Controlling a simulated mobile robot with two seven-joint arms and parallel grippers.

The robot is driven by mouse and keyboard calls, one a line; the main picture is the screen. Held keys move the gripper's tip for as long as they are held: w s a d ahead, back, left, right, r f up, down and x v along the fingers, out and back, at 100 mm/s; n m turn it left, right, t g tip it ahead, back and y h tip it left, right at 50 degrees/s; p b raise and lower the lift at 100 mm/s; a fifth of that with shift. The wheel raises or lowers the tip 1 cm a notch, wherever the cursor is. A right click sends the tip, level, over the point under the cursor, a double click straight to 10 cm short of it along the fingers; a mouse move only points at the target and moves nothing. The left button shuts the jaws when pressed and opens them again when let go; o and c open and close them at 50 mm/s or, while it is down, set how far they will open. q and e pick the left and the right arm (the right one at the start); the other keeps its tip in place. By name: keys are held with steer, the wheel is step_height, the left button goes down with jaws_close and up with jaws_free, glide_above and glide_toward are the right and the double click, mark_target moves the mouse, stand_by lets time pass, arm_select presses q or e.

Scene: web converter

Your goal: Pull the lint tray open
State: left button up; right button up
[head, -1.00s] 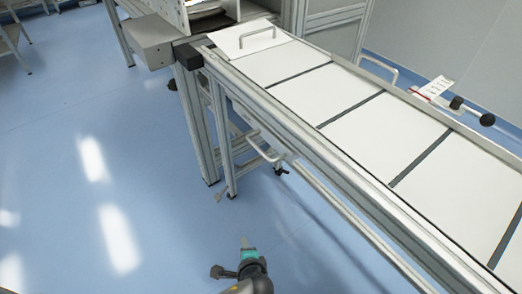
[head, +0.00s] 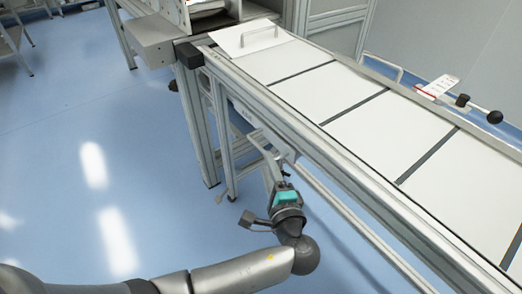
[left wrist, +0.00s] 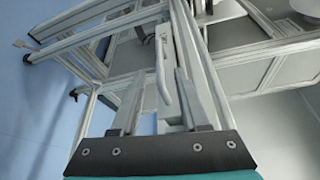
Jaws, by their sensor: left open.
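The lint tray's grey bar handle (head: 262,138) shows under the side rail of the long white-topped frame. The tray body behind it is mostly hidden by the rail. My left gripper (head: 268,163) is at the handle, just below and in front of it, reaching up from the lower side. In the left wrist view, the two fingers of the left gripper (left wrist: 160,95) are apart. The handle (left wrist: 160,68) lines up with the gap between them. I cannot tell whether they touch it. My right gripper is not in view.
The long metal frame (head: 300,125) with white panels runs from upper left to lower right, just above my gripper. Its leg (head: 198,130) stands to the left of the handle. A low rail (head: 345,215) runs below the frame. The blue floor (head: 70,190) at left is clear.

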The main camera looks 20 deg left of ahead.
mark_target(261, 147)
arm_select(q)
steer(key=shift+b+x, duration=0.85)
steer(key=shift+x, duration=2.85)
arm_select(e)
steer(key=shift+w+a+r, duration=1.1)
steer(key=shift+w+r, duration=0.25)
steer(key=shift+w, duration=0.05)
arm_select(q)
jaws_close()
steer(key=shift+s+f, duration=0.1)
